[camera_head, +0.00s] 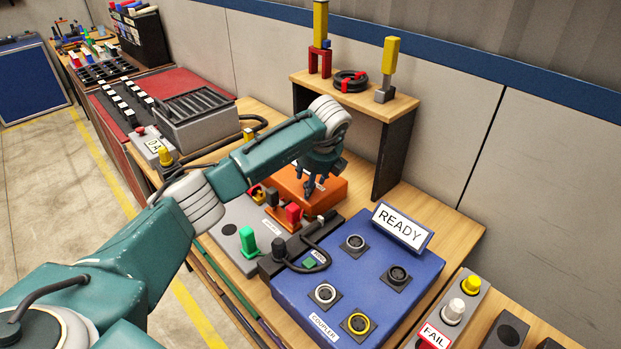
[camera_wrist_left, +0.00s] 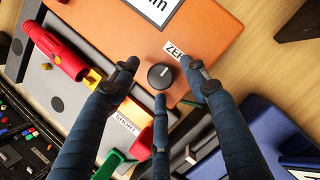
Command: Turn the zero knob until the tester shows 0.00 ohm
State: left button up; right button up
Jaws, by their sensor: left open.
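The orange tester (camera_head: 330,190) lies on the wooden bench, partly hidden under my left gripper (camera_head: 312,186). In the left wrist view the tester's orange face (camera_wrist_left: 110,25) shows a round black zero knob (camera_wrist_left: 160,76) with a light mark, beside a label partly reading "ZER" (camera_wrist_left: 174,48). The white display (camera_wrist_left: 158,8) is cut off at the top edge; only "m" shows, so its value cannot be read. My left gripper (camera_wrist_left: 160,73) is open, its three fingertips spread around the knob. Contact with the knob cannot be told. My right gripper is not in view.
A grey panel labelled "SHORT" (camera_wrist_left: 125,122) with a red-and-yellow plug (camera_wrist_left: 58,56) adjoins the tester. A blue box (camera_head: 350,285) with round sockets and a READY sign (camera_head: 402,228) stands right of it. A wooden shelf (camera_head: 395,108) rises behind.

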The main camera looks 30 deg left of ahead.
pick_arm(q)
jog(key=shift+f, duration=0.1)
jog(key=c, duration=1.1)
